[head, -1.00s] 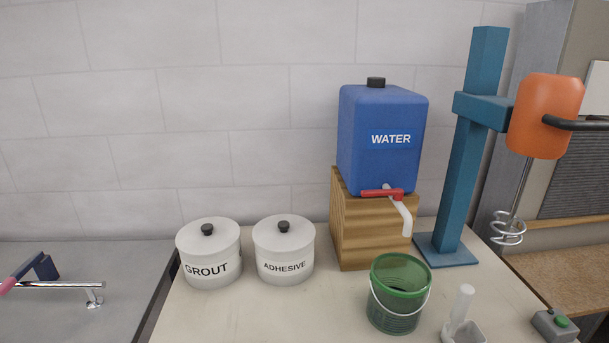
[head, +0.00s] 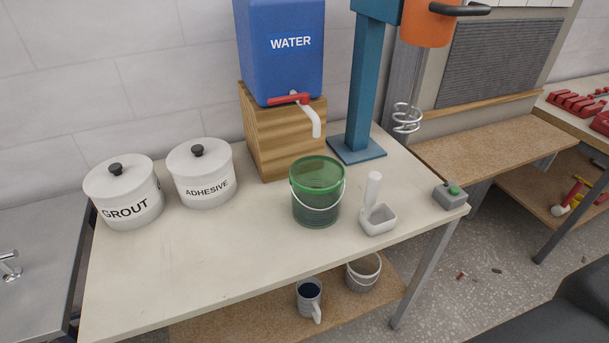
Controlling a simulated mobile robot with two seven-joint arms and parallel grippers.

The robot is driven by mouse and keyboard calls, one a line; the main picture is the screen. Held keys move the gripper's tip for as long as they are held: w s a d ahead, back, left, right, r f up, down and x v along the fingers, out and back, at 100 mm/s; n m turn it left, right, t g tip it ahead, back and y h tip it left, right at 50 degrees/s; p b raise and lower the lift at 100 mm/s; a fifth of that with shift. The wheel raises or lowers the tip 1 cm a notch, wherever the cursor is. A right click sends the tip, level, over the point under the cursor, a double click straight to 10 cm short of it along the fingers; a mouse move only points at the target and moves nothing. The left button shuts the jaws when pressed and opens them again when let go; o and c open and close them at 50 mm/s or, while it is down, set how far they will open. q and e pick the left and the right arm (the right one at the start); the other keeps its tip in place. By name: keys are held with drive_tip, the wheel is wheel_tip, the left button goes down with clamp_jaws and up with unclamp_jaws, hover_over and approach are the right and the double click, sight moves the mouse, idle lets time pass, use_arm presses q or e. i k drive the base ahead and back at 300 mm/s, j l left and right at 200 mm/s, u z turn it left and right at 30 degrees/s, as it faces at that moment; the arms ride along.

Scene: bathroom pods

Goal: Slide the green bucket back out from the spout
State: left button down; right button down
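The green bucket (head: 317,190) stands upright on the cream worktop (head: 220,255), with its wire handle hanging down across its front. It is see-through green. The white spout (head: 311,121) of the blue water tank (head: 281,50) hangs behind and above the bucket's rim. The red tap lever (head: 288,99) lies crosswise at the tank's base. The bucket appears in front of the spout; whether its rim is under the spout tip is hard to tell. Neither of my grippers is in view. A dark shape at the lower right may be part of my arm.
The grout (head: 124,192) and adhesive (head: 201,174) pots stand left. A blue stand (head: 361,90) holds an orange mixer. The front left worktop is clear.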

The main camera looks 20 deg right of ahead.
sight(316, 181)
drive_tip(key=i+l, duration=0.1)
drive_tip(key=l, duration=0.4)
drive_tip(key=i+l, duration=0.1)
drive_tip(key=l, duration=0.45)
drive_tip(key=l+u, duration=0.1)
drive_tip(key=l, duration=0.4)
drive_tip(key=i, duration=0.05)
